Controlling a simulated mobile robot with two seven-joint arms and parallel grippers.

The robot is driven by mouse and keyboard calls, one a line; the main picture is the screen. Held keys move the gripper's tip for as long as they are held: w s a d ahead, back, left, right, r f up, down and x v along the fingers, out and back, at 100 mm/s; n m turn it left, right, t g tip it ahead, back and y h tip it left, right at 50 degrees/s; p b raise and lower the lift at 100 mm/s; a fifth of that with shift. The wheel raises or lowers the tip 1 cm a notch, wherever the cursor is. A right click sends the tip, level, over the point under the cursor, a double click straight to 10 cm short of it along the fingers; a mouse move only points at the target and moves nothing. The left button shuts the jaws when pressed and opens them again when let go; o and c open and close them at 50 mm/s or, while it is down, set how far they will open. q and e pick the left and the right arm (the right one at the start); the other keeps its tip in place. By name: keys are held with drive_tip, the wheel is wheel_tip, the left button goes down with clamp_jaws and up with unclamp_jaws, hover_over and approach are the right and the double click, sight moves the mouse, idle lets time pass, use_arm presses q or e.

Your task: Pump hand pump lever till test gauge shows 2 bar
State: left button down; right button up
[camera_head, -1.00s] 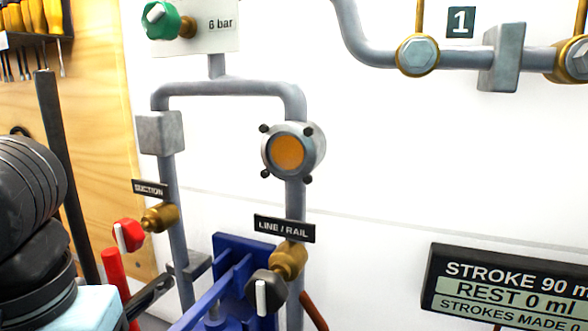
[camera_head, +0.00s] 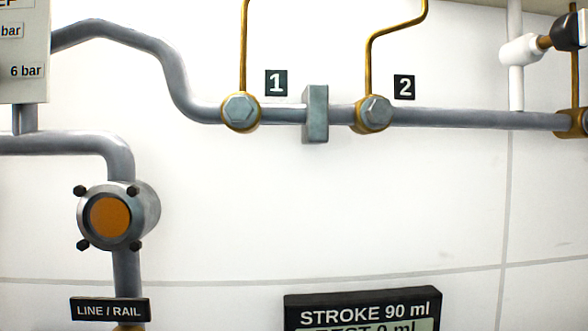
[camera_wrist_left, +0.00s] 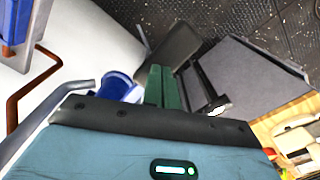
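Neither the pump lever nor a test gauge can be made out in the head view. The stroke display (camera_head: 362,308), reading "STROKE 90 ml", is cut off at the bottom edge. The LINE / RAIL label (camera_head: 110,310) hangs at the lower left, below a round fitting with an orange face (camera_head: 110,217). My left gripper (camera_wrist_left: 165,87) shows in the left wrist view beyond its teal housing; its finger gap is unclear. A blue part (camera_wrist_left: 118,86) lies beside it, and I cannot tell if they touch. My right gripper is not in view.
A grey pipe (camera_head: 480,119) runs along the white wall past hex fittings marked 1 (camera_head: 240,111) and 2 (camera_head: 374,112). A white valve body (camera_head: 520,49) is at the upper right. A grey box-like object (camera_wrist_left: 250,80) stands on the dark floor (camera_wrist_left: 290,25).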

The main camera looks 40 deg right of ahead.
use_arm(q)
wheel_tip(320, 180, up, 6)
drive_tip(key=p, duration=0.4)
drive_tip(key=shift+f, duration=0.1)
wheel_tip(320, 180, up, 5)
drive_tip(key=p, duration=0.3)
drive_tip(key=shift+p, duration=0.3)
idle(0.8)
